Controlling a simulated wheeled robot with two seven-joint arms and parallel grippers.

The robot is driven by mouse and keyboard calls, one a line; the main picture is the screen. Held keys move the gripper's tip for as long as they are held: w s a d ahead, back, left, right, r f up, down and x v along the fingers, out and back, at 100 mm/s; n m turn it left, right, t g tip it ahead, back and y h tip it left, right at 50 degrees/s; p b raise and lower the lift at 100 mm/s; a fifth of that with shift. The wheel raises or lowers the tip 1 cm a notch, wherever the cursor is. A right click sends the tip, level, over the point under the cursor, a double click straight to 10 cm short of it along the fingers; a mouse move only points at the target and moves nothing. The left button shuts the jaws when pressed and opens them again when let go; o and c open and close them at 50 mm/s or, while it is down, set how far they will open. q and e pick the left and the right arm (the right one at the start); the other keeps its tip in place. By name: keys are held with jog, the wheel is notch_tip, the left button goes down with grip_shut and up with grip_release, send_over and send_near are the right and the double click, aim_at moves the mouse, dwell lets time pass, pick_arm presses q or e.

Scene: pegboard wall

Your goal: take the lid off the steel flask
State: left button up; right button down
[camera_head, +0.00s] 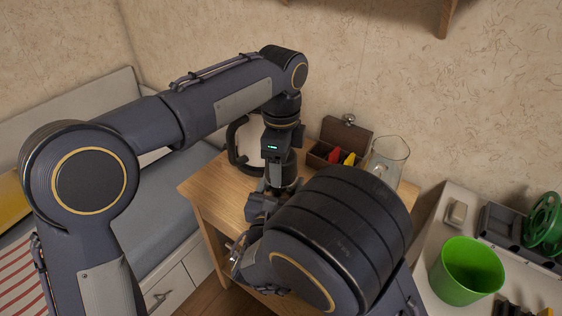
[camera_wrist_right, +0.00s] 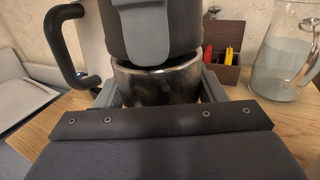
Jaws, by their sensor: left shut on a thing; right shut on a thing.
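The steel flask (camera_wrist_right: 160,85) shows in the right wrist view as a shiny metal cylinder, upright. My right gripper (camera_wrist_right: 157,95) is shut on it, with a finger at each side. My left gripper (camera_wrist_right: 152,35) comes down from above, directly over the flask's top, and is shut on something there. The lid cannot be made out behind its grey finger; whether it is apart from the flask cannot be told. In the head view my left gripper (camera_head: 278,186) points down over the wooden table, and my right arm hides the flask.
On the wooden table (camera_head: 212,187), a white jug with a black handle (camera_head: 236,150) stands close behind the grippers. A brown box (camera_head: 345,133) with coloured packets and a glass pitcher (camera_head: 388,158) stand further right. A green bucket (camera_head: 467,270) is on the right-hand counter.

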pick_arm(q)
jog(key=n, duration=1.5)
jog(key=shift+r+n, duration=0.1)
jog(key=shift+n, duration=0.3)
jog(key=n, duration=1.2)
jog(key=shift+n, duration=0.3)
jog(key=n, duration=1.8)
jog(key=shift+n, duration=0.3)
jog(key=n, duration=0.4)
jog(key=shift+r, duration=0.1)
